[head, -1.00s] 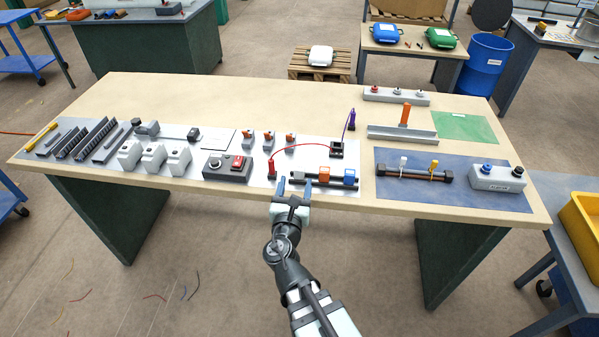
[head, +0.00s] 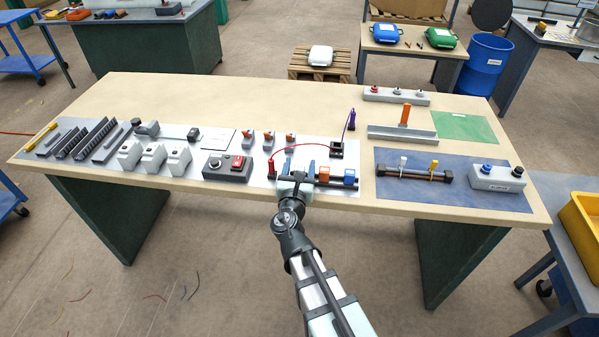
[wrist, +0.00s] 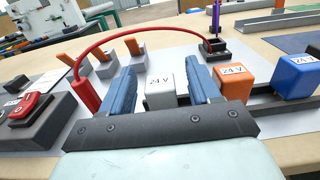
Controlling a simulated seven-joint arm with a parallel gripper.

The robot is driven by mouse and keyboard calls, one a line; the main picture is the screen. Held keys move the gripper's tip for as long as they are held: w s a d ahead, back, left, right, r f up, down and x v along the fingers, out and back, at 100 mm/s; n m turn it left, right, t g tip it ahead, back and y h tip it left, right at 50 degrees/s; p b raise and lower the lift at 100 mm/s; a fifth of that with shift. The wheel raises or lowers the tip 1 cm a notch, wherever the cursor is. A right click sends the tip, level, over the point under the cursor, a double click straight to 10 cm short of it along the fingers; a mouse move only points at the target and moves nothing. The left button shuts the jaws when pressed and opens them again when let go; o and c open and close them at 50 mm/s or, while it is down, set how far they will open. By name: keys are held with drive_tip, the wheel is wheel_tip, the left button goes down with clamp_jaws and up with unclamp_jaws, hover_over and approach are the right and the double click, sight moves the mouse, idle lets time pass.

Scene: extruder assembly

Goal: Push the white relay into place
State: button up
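The white relay (wrist: 160,92), a pale block marked 24 V, stands between my gripper's two blue fingers in the wrist view. In the head view I cannot make it out clearly behind my gripper. My gripper (head: 298,169) is open, with one finger on each side of the relay; narrow gaps seem to show beside it in the wrist view (wrist: 160,72). An orange relay (wrist: 236,84) and a blue relay (wrist: 296,76) sit on the dark rail (wrist: 268,103) to the right. How deep the white relay sits on the rail is hidden.
A red wire arches from a red post (head: 271,168) to a black block (head: 337,150), behind my fingers. A grey box with a red switch (head: 228,165) stands to the left. A blue mat (head: 450,199) lies to the right.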

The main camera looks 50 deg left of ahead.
sight(300, 167)
drive_tip(key=c, duration=1)
drive_tip(key=shift+r, duration=5)
drive_tip(key=o, duration=0.5)
drive_tip(key=c, duration=0.5)
